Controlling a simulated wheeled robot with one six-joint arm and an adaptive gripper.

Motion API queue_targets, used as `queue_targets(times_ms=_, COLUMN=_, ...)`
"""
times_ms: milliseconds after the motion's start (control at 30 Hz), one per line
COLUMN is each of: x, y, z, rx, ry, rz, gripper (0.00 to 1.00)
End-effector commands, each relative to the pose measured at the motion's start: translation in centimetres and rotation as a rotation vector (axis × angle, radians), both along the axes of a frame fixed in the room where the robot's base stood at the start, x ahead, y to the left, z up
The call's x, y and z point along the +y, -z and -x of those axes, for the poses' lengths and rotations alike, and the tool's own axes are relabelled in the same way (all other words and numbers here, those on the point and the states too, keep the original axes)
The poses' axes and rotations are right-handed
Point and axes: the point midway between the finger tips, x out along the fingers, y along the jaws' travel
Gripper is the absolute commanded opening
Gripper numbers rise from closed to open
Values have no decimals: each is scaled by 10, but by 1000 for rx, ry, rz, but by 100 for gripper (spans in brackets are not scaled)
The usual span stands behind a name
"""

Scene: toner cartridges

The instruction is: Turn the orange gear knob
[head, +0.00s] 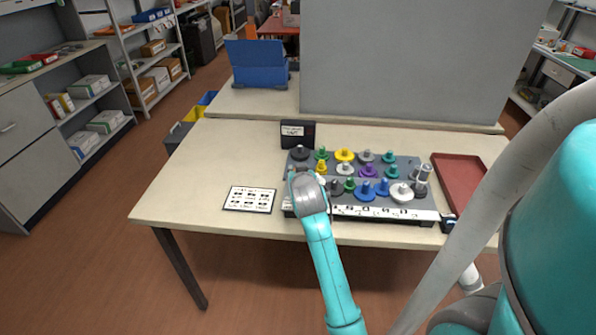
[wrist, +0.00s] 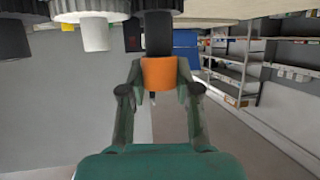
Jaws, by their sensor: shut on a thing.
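The orange gear knob (wrist: 160,75) shows in the wrist view as a short orange cylinder joined to a black one (wrist: 158,34). My gripper (wrist: 158,78) has a finger on each side of it and is shut on it. In the head view my wrist covers the front left of the dark gear panel (head: 398,160), hiding the orange knob and the fingertips. The panel carries rows of gear knobs, among them a yellow one (head: 344,155), a purple one (head: 368,170) and a blue one (head: 366,191). Whether the knob is turned cannot be told.
A white gear knob (wrist: 95,33) and a black one (wrist: 14,39) are close beside my gripper in the wrist view. A printed card (head: 249,199) lies left of the panel. A small black display (head: 298,134) stands behind, a red tray (head: 460,183) lies right.

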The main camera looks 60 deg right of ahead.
Motion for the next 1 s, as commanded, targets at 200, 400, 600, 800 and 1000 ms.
queue_targets(times_ms=200, x=-2, y=0, z=2, rx=0, ry=-135, rz=0, gripper=0)
queue_targets(times_ms=400, x=-1, y=0, z=1, rx=-1, ry=-223, rz=-1, gripper=0)
queue_targets(times_ms=600, x=0, y=0, z=0, rx=1, ry=-268, rz=0, gripper=0)
queue_targets(times_ms=800, x=0, y=1, z=0, rx=1, ry=-281, rz=-2, gripper=0)
queue_targets(times_ms=1000, x=0, y=1, z=0, rx=2, ry=-281, rz=-3, gripper=0)
